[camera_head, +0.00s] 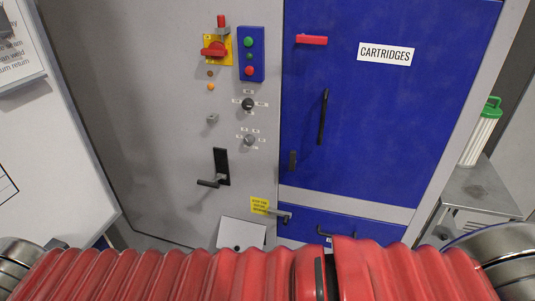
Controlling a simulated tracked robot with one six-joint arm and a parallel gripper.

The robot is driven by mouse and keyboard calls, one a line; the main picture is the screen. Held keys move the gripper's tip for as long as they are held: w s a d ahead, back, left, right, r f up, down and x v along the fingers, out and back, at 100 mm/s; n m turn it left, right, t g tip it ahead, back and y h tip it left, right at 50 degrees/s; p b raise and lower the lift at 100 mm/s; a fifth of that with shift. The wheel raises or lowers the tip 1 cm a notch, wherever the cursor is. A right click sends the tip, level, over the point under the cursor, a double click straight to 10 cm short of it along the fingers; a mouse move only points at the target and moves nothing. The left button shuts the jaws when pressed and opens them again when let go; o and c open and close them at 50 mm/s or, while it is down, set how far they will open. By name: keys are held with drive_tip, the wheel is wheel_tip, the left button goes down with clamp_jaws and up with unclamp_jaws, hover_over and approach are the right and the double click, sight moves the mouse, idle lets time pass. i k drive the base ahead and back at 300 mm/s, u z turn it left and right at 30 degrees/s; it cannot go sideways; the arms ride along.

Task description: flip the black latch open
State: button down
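A blue door (390,130) with a "CARTRIDGES" label fills the right half of the cabinet and looks closed. A long black bar handle (322,117) stands upright on it. On the grey panel to the left, a black plate (221,160) carries a dark lever (209,183) pointing left. I cannot tell for certain which of these is the black latch. My gripper is not in view, and nothing is seen touching these parts.
A red handle (312,39) is at the door's top left. The grey panel holds a red rotary switch (214,49), a blue button box (250,54) and knobs. A blue drawer (350,228) lies below the door. My red ribbed arm cover crosses the bottom.

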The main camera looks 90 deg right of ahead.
sight(293, 155)
drive_tip(key=u, duration=0.2)
drive_tip(key=k, duration=0.7)
drive_tip(key=z, duration=0.95)
drive_tip(key=i, duration=1)
drive_tip(key=z, duration=0.05)
